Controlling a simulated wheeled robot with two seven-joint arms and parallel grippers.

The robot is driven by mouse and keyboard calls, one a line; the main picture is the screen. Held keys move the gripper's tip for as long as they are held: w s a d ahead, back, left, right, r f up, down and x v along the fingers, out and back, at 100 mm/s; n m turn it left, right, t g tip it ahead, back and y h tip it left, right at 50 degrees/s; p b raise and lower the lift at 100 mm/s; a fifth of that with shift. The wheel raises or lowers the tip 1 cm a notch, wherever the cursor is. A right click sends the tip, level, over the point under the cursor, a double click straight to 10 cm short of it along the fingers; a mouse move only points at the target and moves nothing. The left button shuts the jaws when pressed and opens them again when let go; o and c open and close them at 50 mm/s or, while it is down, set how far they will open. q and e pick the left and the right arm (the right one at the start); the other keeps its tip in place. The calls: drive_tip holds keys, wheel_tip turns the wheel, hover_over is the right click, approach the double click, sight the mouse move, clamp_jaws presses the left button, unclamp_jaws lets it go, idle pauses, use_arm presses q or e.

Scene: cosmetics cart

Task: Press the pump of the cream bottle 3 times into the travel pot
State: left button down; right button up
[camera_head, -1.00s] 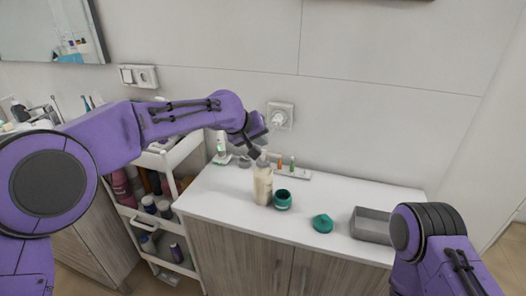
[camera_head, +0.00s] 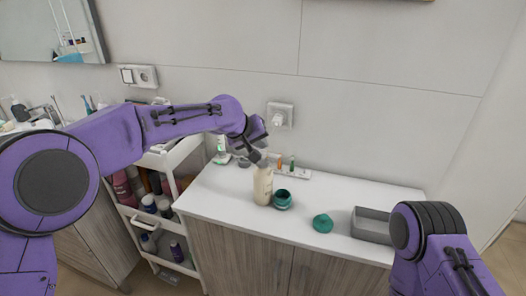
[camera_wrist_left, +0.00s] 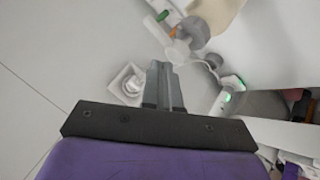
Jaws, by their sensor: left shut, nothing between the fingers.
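The cream bottle (camera_head: 263,187), pale with a pump top, stands upright on the white counter. Its white pump head (camera_wrist_left: 180,52) and grey collar (camera_wrist_left: 194,31) show in the left wrist view. The open green travel pot (camera_head: 282,199) stands just right of the bottle. My left gripper (camera_head: 261,161) is shut and empty, its fingertips down at the bottle's pump top and hiding most of it. In the left wrist view the closed fingers (camera_wrist_left: 160,66) are beside or on the pump head; exact contact is unclear. My right gripper is out of view; only its arm shows.
A green lid (camera_head: 322,223) lies on the white counter (camera_head: 235,205) right of the pot. A grey tray (camera_head: 371,226) is farther right. Small items on a strip (camera_head: 292,171) lie behind the bottle. A white cart (camera_head: 150,222) with several bottles stands left.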

use_arm(q)
drive_tip(key=shift+f, duration=0.9)
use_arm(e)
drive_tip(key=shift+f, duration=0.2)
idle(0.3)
use_arm(q)
drive_tip(key=shift+s, duration=0.1)
drive_tip(key=shift+r+p, duration=1.3)
drive_tip(key=shift+p, duration=0.05)
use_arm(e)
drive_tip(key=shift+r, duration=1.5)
use_arm(q)
drive_tip(key=shift+r, duration=0.1)
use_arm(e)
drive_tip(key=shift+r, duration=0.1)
use_arm(q)
wheel_tip(320, 180, up, 5)
drive_tip(key=p, duration=0.6)
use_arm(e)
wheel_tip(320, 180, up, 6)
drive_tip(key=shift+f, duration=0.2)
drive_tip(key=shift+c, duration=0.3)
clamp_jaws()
